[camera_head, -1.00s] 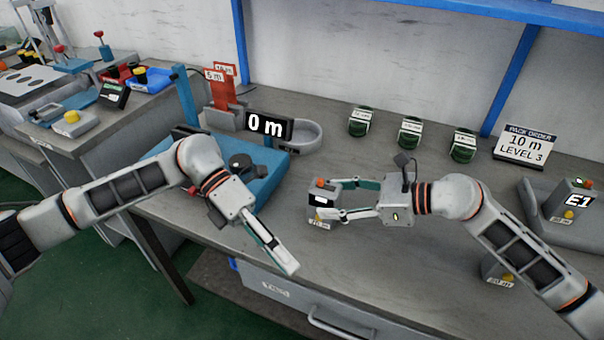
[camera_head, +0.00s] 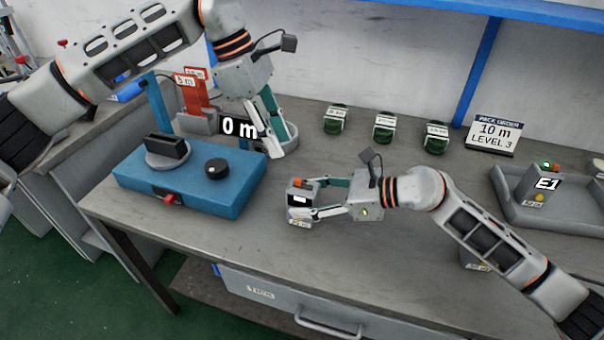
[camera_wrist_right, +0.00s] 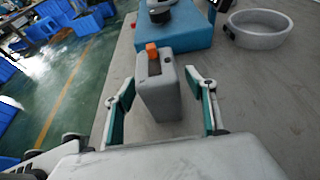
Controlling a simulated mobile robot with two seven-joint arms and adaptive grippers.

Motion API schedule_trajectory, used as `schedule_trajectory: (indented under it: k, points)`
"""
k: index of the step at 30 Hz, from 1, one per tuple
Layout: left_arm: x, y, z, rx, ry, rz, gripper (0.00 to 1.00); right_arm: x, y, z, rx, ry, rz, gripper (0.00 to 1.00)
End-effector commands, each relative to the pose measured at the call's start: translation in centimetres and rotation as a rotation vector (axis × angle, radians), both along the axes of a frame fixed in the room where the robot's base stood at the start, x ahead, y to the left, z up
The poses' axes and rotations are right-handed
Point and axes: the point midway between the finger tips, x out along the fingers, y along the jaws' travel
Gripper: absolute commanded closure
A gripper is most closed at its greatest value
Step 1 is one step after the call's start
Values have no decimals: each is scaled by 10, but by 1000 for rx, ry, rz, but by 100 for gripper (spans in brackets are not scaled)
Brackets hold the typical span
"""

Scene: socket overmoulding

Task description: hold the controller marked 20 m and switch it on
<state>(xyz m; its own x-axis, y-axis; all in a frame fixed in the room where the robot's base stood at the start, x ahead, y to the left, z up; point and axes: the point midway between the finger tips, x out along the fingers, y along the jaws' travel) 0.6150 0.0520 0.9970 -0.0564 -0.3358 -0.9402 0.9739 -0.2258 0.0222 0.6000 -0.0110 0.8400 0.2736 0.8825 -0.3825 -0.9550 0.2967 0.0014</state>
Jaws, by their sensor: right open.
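A grey controller (camera_head: 300,196) with an orange-red button on top stands on the table; its small lower label is too small to read for certain. My right gripper (camera_head: 310,200) reaches it from the right, with its fingers around it. In the right wrist view the controller (camera_wrist_right: 160,88) stands upright between the open fingers (camera_wrist_right: 160,108), with gaps on both sides. A second controller (camera_head: 475,258) is partly hidden by my right arm. A third, marked E1 (camera_head: 541,186), is in the tray at right. My left gripper (camera_head: 276,150) points down by the 0 m display; its opening is unclear.
A blue winding machine (camera_head: 190,190) with a black knob stands left of the controller. The 0 m display (camera_head: 238,128) and a round grey dish (camera_head: 291,139) are behind. Several green coils (camera_head: 384,128) and a 10 m LEVEL 3 sign (camera_head: 494,135) line the back.

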Motion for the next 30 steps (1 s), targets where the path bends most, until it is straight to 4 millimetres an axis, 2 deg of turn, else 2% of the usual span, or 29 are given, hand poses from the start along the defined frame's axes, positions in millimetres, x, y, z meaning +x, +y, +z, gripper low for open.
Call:
schedule_trajectory:
  k: [6, 12, 23, 24, 29, 30]
  points:
    - [0, 0, -1, -2, 2, 1, 72, 9, 31, -12, 2, 0, 1, 44]
    - [-1, 0, -1, -2, 2, 1, 72, 15, 48, -20, 1, -1, -1, 44]
    - [-1, 0, -1, -1, 3, 1, 72, 17, 53, -23, 0, -1, -1, 44]
    - [-1, 0, -1, -1, 3, 1, 72, 17, 53, -23, 0, -1, -1, 47]
    - [-1, 0, -1, -1, 3, 1, 72, 17, 53, -23, 0, -1, -1, 89]
    - [-1, 0, -1, -1, 3, 1, 72, 17, 53, -23, 0, -1, -1, 90]
